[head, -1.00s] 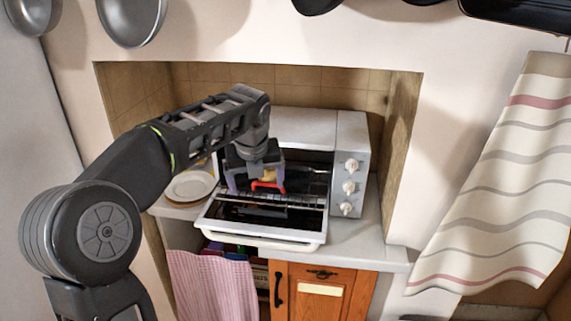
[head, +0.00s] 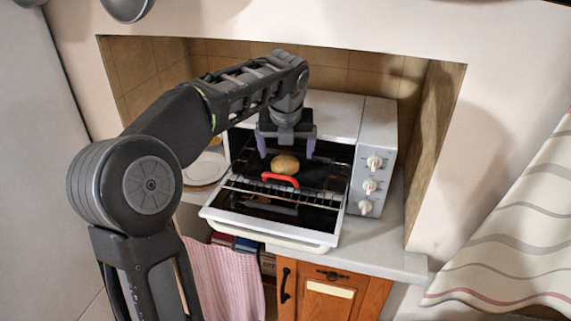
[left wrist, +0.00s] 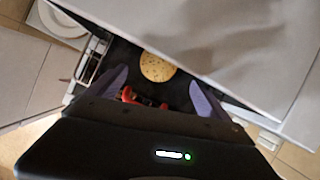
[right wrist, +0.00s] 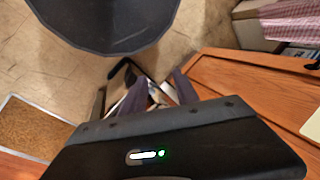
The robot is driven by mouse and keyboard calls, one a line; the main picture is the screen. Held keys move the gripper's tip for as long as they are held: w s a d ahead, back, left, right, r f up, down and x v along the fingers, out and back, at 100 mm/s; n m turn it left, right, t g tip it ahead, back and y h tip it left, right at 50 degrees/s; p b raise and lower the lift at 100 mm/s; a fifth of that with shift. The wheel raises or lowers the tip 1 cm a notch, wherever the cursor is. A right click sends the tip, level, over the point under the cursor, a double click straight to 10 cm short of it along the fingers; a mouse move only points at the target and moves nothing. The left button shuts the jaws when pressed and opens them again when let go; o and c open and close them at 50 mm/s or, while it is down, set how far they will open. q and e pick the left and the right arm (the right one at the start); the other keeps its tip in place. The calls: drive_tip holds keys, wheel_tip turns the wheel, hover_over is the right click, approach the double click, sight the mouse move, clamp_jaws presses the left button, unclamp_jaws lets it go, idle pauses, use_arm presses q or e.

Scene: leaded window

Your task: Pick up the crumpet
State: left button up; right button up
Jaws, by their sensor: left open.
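The crumpet (head: 285,164) is a round, golden-brown piece inside the open toaster oven (head: 381,140), just behind a red handle-like piece (head: 280,179). In the left wrist view the crumpet (left wrist: 157,67) shows a speckled, pale top. My left gripper (head: 287,151) is open above the crumpet, with one finger on each side and apart from it. In the left wrist view its fingers (left wrist: 158,82) spread wide, with the crumpet between and beyond them. My right gripper (right wrist: 150,85) is away from the oven; its fingers stand apart, with pale and dark shapes showing between them.
The oven door is folded down, with a wire rack (head: 262,190) above it. Plates (head: 205,168) stand left of the oven. The alcove walls close in at both sides. Below are a pink striped cloth (head: 225,280) and a wooden cabinet (head: 330,300).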

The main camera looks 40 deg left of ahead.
sight(281, 163)
use_arm(q)
drive_tip(key=shift+f, duration=0.25)
drive_tip(key=shift+a+p+x, duration=0.2)
drive_tip(key=shift+p+x, duration=0.35)
drive_tip(key=shift+x, duration=2.1)
drive_tip(key=shift+r, duration=0.1)
drive_tip(key=c, duration=1.4)
drive_tip(key=shift+r, duration=0.1)
drive_tip(key=shift+s+a+r, duration=0.3)
drive_tip(key=shift+s+r, duration=0.1)
drive_tip(key=s+a+r+b, duration=0.1)
drive_tip(key=s+a+r, duration=0.1)
drive_tip(key=s, duration=0.1)
drive_tip(key=s+a+r+b, duration=0.1)
drive_tip(key=s+a+r, duration=0.1)
drive_tip(key=s, duration=0.2)
drive_tip(key=s+a+r, duration=0.2)
drive_tip(key=s+r, duration=0.1)
drive_tip(key=s, duration=0.1)
drive_tip(key=shift+s+a+b, duration=0.15)
drive_tip(key=shift+a+b, duration=0.1)
drive_tip(key=shift+b, duration=0.15)
